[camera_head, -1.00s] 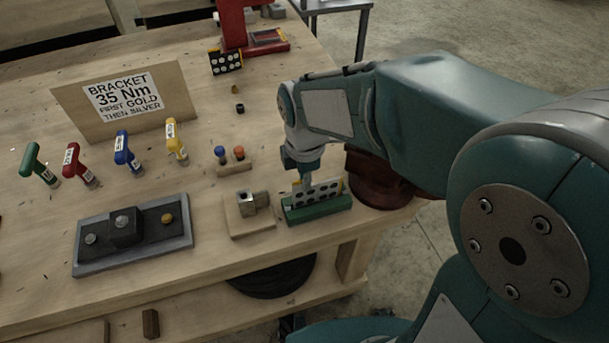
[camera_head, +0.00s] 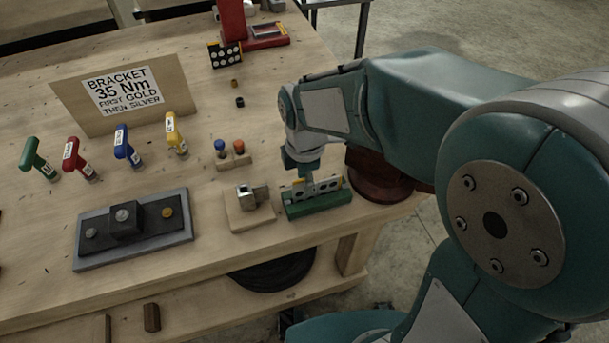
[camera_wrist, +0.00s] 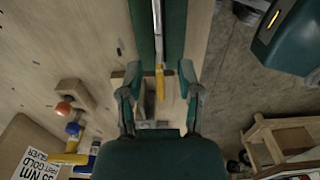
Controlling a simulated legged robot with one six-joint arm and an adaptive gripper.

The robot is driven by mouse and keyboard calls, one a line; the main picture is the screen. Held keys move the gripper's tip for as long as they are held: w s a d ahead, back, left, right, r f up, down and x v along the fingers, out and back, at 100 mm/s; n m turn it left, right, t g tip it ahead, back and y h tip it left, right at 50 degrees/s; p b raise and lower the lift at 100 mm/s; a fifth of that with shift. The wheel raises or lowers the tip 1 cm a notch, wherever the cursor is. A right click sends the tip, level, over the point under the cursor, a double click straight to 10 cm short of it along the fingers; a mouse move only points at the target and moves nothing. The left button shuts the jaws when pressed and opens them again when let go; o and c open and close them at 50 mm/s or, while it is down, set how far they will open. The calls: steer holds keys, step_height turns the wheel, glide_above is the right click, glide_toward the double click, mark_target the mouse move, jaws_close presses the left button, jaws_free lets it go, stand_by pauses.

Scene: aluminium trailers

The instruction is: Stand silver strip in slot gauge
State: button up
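The slot gauge (camera_head: 318,208) is a long green block near the front right of the bench. The silver strip (camera_head: 324,187), a narrow plate with a row of dark holes, stands on edge in it, its lower part hidden by the block. The strip also shows edge-on in the wrist view (camera_wrist: 157,22), between green sides, with a yellow end piece (camera_wrist: 160,82). My gripper (camera_head: 307,181) is above the strip, pointing down. In the wrist view its fingers (camera_wrist: 160,70) are spread, one on each side of the strip, with visible gaps.
A wooden block with a grey metal piece (camera_head: 245,212) stands close left of the gauge. Left are a bracket fixture (camera_head: 85,255), coloured drivers (camera_head: 122,150) and a sign (camera_head: 125,92). The front bench edge is near.

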step_height(320, 180, up, 12)
stand_by(0.7)
stand_by(0.4)
steer(key=s+d+m+t, duration=0.5)
steer(key=s+d+m, duration=0.6)
steer(key=m, duration=1)
steer(key=shift+s+d+t, duration=0.3)
steer(key=shift+s+d, duration=0.1)
steer(key=shift+d, duration=0.75)
